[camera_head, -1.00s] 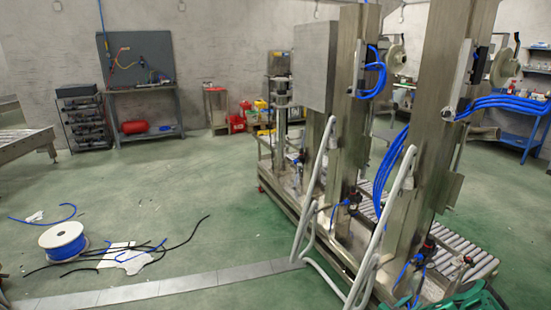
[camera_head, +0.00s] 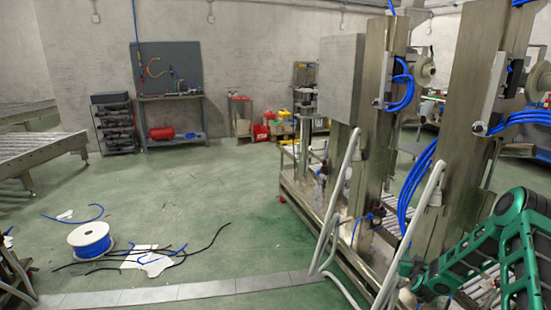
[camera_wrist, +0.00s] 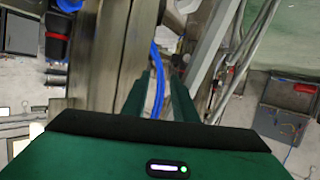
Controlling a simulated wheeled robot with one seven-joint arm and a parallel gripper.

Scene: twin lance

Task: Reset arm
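My green arm (camera_head: 465,262) is bent at the lower right in the head view, in front of the steel machine (camera_head: 376,130). I cannot clearly make out the gripper there. In the wrist view, the two green fingers of my gripper (camera_wrist: 160,82) stand apart with nothing held between them. A blue hose (camera_wrist: 157,80) shows behind the gap between the fingers. The wrist view is tilted, with steel posts (camera_wrist: 112,60) beyond the fingers.
The steel machine with white tubular rails (camera_head: 340,195) and blue hoses (camera_head: 415,185) stands close at right. A cable spool (camera_head: 90,240) and loose cables (camera_head: 150,258) lie on the floor at left. A roller conveyor (camera_head: 40,150) stands far left.

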